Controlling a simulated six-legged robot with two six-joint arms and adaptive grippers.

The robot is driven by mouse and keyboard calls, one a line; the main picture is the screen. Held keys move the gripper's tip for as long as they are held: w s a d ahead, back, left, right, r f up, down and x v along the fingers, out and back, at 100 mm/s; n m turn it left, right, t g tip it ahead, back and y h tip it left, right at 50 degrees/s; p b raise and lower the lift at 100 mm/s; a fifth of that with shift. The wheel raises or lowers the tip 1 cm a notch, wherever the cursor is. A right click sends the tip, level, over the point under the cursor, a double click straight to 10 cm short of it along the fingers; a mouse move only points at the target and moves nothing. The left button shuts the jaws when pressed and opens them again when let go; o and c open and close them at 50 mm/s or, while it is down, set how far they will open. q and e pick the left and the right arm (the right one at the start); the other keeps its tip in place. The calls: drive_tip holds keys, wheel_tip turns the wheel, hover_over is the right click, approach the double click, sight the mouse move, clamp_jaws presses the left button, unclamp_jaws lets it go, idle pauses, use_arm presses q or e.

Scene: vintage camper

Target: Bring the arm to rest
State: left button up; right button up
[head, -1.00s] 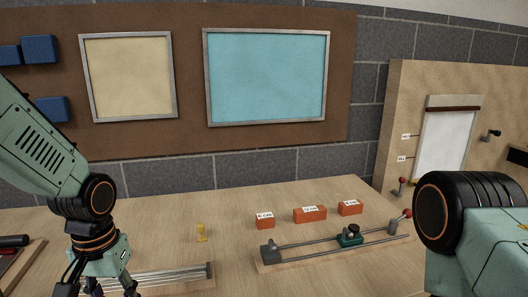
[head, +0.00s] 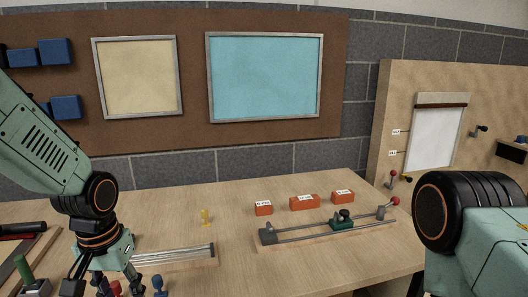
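My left arm comes in from the left and bends down to the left gripper (head: 104,286), which points down at the lower left edge of the head view. Its fingers are spread apart, with their tips close to the bottom edge. A red-topped piece (head: 115,287) and a blue-topped piece (head: 158,285) show by the fingers; I cannot tell whether they touch, but the gripper does not look closed on either. My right arm (head: 480,240) fills the lower right; its gripper is out of view.
A green-handled tool (head: 25,272) lies at the left. A wooden panel (head: 390,110) stands at right.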

use_arm(q)
drive_tip(key=w+d+f+t, duration=0.2)
drive_tip(key=w+f+t, duration=0.1)
drive_tip(key=w, duration=0.1)
drive_tip(key=s+d+f+t+b, duration=0.1)
drive_tip(key=s+f+b, duration=0.3)
drive_tip(key=f, duration=0.6)
drive_tip(key=s+f+g+b, duration=0.4)
drive_tip(key=s+f, duration=1.6)
drive_tip(key=s, duration=0.5)
drive_tip(key=shift+b, duration=0.55)
drive_tip(key=shift+s+d, duration=0.1)
drive_tip(key=shift+d, duration=0.05)
